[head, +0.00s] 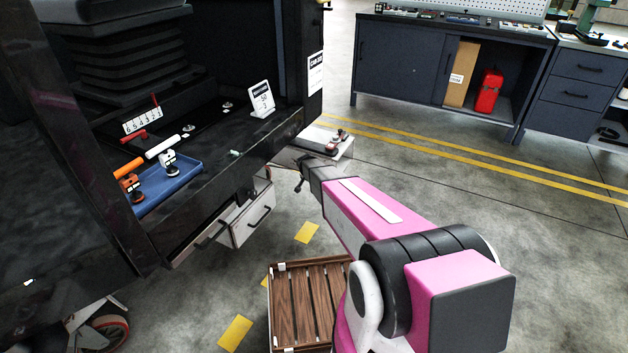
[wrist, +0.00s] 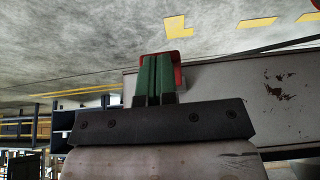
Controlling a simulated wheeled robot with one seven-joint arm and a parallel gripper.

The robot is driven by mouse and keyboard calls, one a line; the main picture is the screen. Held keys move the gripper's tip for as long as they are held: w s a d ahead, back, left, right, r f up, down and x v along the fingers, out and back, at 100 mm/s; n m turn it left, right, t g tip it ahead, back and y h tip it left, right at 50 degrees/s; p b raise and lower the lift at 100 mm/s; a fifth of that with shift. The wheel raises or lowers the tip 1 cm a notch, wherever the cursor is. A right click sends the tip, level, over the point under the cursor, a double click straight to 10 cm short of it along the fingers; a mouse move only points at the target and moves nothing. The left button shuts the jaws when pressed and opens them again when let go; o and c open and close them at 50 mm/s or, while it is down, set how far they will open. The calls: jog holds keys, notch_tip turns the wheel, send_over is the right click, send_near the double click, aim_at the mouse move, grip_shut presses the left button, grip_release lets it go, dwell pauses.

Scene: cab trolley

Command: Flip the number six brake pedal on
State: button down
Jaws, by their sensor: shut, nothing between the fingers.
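A small strip with the numbers 6 to 1 (head: 141,127) sits inside the dark cab, with 6 at its left end. A thin red lever (head: 155,99) stands up near its right end. I cannot make out a pedal for number six. My gripper (wrist: 156,58) is shut and empty, its green fingers side by side. A red part (wrist: 178,74) shows behind the fingers, beside a worn pale metal surface (wrist: 270,100); I cannot tell what it is or whether they touch. In the head view my gripper is small and dark at the cab's right, outside it.
A blue tray (head: 180,185) in the cab holds parts with an orange handle (head: 128,169) and a white handle (head: 162,147). A white ledge (head: 341,150) bears small reddish parts. A wooden slatted crate (head: 306,303) lies on the floor. Open floor lies to the right.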

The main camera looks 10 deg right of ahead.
jog(key=shift+f, duration=0.6)
jog(key=shift+s+f, duration=0.1)
dwell(0.3)
